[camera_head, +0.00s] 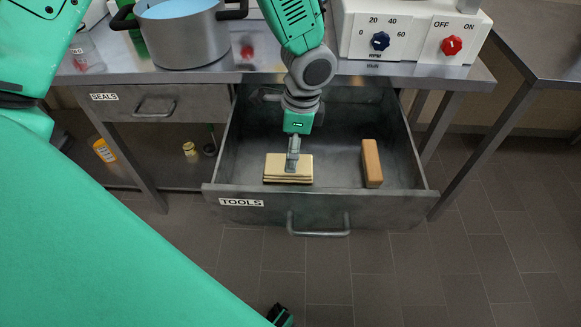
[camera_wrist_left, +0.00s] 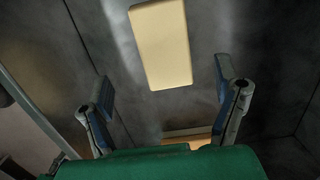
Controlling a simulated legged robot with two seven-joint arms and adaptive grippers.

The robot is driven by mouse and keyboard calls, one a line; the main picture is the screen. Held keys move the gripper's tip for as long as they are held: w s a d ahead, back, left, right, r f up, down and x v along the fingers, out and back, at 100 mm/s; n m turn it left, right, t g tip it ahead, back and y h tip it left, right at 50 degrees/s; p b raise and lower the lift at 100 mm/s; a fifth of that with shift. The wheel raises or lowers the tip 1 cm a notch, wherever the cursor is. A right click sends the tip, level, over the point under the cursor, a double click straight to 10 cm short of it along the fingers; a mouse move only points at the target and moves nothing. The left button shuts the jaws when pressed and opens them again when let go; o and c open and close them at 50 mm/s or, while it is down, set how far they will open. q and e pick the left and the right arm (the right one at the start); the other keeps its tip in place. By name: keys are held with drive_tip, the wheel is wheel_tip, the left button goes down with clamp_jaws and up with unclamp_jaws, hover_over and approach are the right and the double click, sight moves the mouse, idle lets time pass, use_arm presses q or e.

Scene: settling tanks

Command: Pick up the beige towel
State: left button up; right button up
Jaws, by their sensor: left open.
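The beige towel (camera_head: 288,175) lies folded in a flat, layered stack on the floor of the open drawer, left of the middle and near the front panel. My left gripper (camera_head: 293,160) points down over it, and one finger hides part of its top. In the left wrist view the towel (camera_wrist_left: 160,45) shows as a pale rectangle beyond the fingertips. The left gripper (camera_wrist_left: 165,88) is open there, with nothing between its fingers. I cannot tell whether a finger touches the towel. My right gripper is not in view.
A tan block (camera_head: 371,163) stands in the drawer right of the towel. The TOOLS drawer (camera_head: 400,196) has raised walls around both. Above are a pot (camera_head: 180,40) and a control box (camera_head: 410,35) on the metal counter. Drawer floor between towel and block is bare.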

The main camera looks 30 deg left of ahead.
sight(275, 163)
use_arm(q)
drive_tip(key=shift+f, duration=0.6)
drive_tip(key=shift+a+f, duration=0.3)
drive_tip(key=shift+f, duration=0.05)
drive_tip(key=f, duration=0.1)
drive_tip(key=f+b, duration=0.1)
drive_tip(key=f, duration=0.3)
drive_tip(key=shift+a+b, duration=0.25)
drive_tip(key=shift+b, duration=0.1)
drive_tip(key=shift+d+r, duration=0.1)
drive_tip(key=c, duration=1.3)
